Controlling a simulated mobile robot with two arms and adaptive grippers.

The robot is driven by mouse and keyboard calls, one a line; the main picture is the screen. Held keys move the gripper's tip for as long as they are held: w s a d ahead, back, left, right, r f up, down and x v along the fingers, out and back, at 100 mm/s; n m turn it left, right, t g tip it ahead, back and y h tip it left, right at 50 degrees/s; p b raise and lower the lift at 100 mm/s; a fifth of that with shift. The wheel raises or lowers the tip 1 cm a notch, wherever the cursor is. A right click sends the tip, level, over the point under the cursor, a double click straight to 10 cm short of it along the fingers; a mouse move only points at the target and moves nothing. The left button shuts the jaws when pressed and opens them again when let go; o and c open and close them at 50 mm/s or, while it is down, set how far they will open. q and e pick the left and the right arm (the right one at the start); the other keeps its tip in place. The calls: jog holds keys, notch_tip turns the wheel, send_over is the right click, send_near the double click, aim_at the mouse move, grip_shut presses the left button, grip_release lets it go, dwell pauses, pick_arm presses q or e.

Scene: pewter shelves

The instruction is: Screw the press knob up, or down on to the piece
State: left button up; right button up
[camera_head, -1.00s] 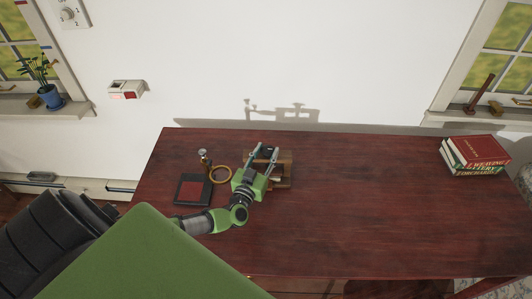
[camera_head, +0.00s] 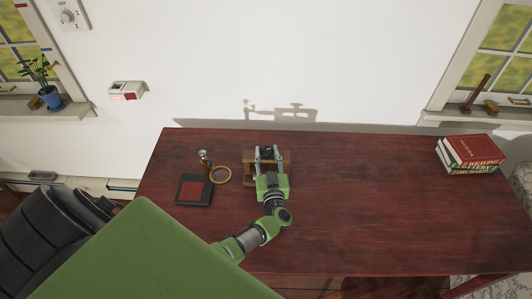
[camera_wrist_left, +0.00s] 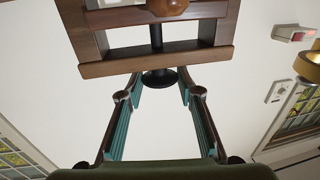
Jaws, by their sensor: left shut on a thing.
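The wooden press (camera_head: 248,170) stands near the back of the table, left of its middle. Its black press knob (camera_head: 266,152) lies between the fingertips of my left gripper (camera_head: 266,156). In the left wrist view the knob (camera_wrist_left: 160,78) is a dark disc on a dark screw through the wooden frame (camera_wrist_left: 150,54), seen upside down. The left gripper (camera_wrist_left: 160,84) is shut on it, with a finger on each side. A rounded orange-brown piece (camera_wrist_left: 168,7) shows at the top edge of that view, partly cut off. My right gripper is not in view.
Left of the press are a brass ring (camera_head: 221,175), a small stamp-like object (camera_head: 204,158) and a dark pad with a red face (camera_head: 194,190). Books (camera_head: 470,153) lie at the far right. The table (camera_head: 380,210) between is clear.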

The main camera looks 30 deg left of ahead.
pick_arm(q)
jog(key=n+g+y+b, duration=0.3)
jog(key=shift+w+d+f+g, duration=0.15)
jog(key=shift+d+f+g, duration=0.1)
jog(key=shift+g, duration=0.15)
jog(key=shift+r+n+g+y+b, duration=0.15)
jog(key=shift+n+g+y+b, duration=0.15)
jog(key=shift+n+g+y, duration=0.2)
jog(key=shift+r, duration=0.1)
jog(key=o, duration=1.1)
jog(key=shift+a, duration=0.1)
jog(key=shift+w, duration=0.1)
